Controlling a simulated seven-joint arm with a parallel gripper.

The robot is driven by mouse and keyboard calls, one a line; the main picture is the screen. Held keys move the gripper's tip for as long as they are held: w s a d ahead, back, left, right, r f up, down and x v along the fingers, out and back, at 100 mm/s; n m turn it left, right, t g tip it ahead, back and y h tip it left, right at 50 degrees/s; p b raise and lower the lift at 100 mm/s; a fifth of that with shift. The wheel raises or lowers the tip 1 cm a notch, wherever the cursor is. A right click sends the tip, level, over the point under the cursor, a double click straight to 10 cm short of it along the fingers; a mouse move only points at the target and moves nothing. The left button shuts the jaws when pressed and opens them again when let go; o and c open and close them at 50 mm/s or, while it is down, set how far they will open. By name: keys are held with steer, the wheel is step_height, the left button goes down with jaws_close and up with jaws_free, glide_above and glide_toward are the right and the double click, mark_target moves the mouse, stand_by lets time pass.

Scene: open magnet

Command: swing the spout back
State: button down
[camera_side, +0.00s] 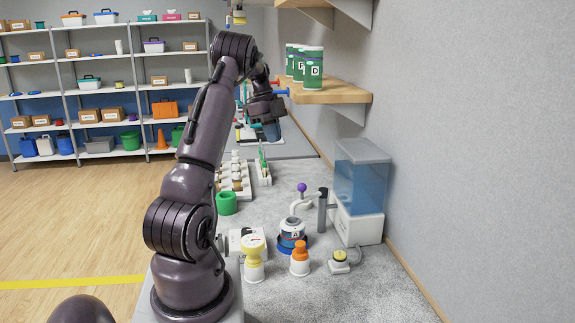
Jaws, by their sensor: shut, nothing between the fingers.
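The white spout (307,198) reaches left from a dark upright post (322,212) and bends down at its end. That end is over or very near a blue-and-white jar marked A (291,231). A purple ball (301,187) shows just above the spout; I cannot tell whether it is fixed to it. My gripper (268,122) is at the end of my raised arm, farther back and well above the spout, touching nothing that I can make out. It is shut and empty; its fingers are small and dark here.
A water tank (361,180) stands right of the post against the wall. A yellow-topped piece (253,258), an orange-topped piece (300,259) and a yellow button (340,258) stand in front. A wooden shelf (330,92) with green cans overhangs the back.

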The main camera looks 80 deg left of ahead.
steer(key=w+d+f, duration=0.4)
steer(key=d+f, duration=0.1)
steer(key=f, duration=0.5)
steer(key=shift+w+d, duration=0.15)
steer(key=shift+w, duration=0.05)
steer(key=shift+d, duration=0.1)
steer(key=shift+d+n, duration=0.2)
steer(key=shift+n, duration=0.2)
